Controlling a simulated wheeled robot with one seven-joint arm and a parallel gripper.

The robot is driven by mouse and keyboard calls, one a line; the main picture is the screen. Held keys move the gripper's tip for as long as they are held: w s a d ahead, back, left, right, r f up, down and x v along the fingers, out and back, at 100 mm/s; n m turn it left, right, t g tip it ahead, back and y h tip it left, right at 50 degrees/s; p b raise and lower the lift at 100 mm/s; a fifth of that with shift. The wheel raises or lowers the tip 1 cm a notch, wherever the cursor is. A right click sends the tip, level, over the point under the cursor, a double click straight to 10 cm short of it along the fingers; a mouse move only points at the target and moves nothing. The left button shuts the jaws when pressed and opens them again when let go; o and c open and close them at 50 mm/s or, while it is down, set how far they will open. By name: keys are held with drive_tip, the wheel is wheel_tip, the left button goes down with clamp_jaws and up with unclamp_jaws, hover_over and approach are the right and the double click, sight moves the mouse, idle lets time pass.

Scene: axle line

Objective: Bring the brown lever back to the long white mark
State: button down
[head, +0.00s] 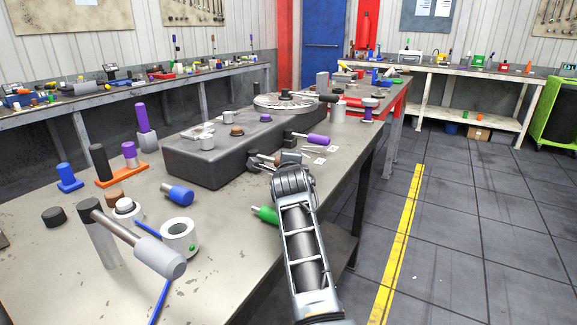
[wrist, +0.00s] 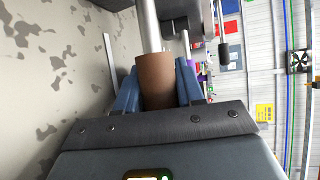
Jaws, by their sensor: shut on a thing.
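The brown lever's handle (wrist: 156,82) is a brown cylinder on a bright metal rod (wrist: 148,25). In the wrist view it sits between the blue fingers of my gripper (wrist: 157,70), which is shut on it. In the head view my gripper (head: 266,159) is at the right side of the dark grey housing (head: 190,158); the brown handle cannot be made out clearly there. Small white plates (head: 319,161) lie just right of my gripper, but their marks are too small to read. I cannot tell which is the long white mark.
A purple-handled lever (head: 318,140) sticks out of the housing just beyond my gripper. A green handle (head: 265,214) and a blue handle (head: 178,194) lie nearer. A white ring-shaped part (head: 180,237) stands on the worktable. Open floor lies to the right.

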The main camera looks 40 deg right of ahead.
drive_tip(key=c, duration=1.1)
unclamp_jaws()
drive_tip(key=shift+o, duration=0.2)
drive_tip(key=shift+b+v, duration=0.55)
drive_tip(key=shift+v, duration=3.4)
drive_tip(key=shift+f, duration=0.1)
